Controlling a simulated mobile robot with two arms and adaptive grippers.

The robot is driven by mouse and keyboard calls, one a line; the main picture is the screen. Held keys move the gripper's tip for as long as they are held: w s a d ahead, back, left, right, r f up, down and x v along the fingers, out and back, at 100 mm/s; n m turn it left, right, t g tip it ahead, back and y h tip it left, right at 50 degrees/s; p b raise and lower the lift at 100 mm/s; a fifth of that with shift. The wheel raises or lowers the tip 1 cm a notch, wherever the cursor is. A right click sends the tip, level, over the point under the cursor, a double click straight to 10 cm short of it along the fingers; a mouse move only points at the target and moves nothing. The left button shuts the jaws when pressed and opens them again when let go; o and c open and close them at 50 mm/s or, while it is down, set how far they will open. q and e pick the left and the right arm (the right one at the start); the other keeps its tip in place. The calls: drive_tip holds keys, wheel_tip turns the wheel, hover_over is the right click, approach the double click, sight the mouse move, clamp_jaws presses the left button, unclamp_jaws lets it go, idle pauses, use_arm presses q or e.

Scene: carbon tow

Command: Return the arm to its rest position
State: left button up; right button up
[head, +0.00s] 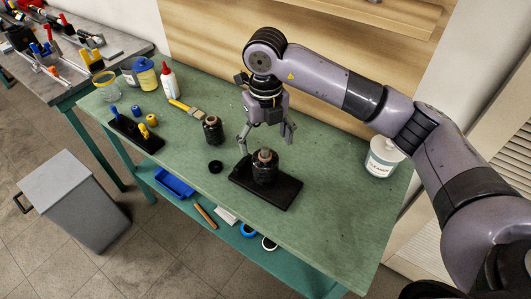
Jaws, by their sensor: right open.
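My right arm comes in from the right over the green table (325,240). Its gripper (267,150) is open and points down. It is just above and behind a dark spool of tow (264,172), with its fingers spread to either side. The spool stands upright on a black base plate (285,195). I cannot tell whether the fingers touch the spool. Another dark spool (213,130) stands to the left, with a small black ring (215,167) lying in front of it. My left gripper is not in view.
A white tub (383,158) stands at the right, below my forearm. A brush (187,109), a white bottle (169,78), jars and a black rack (136,134) are at the left. A grey bin (75,198) stands on the floor. The table's front right is clear.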

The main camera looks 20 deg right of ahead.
drive_tip(key=shift+r, duration=0.7)
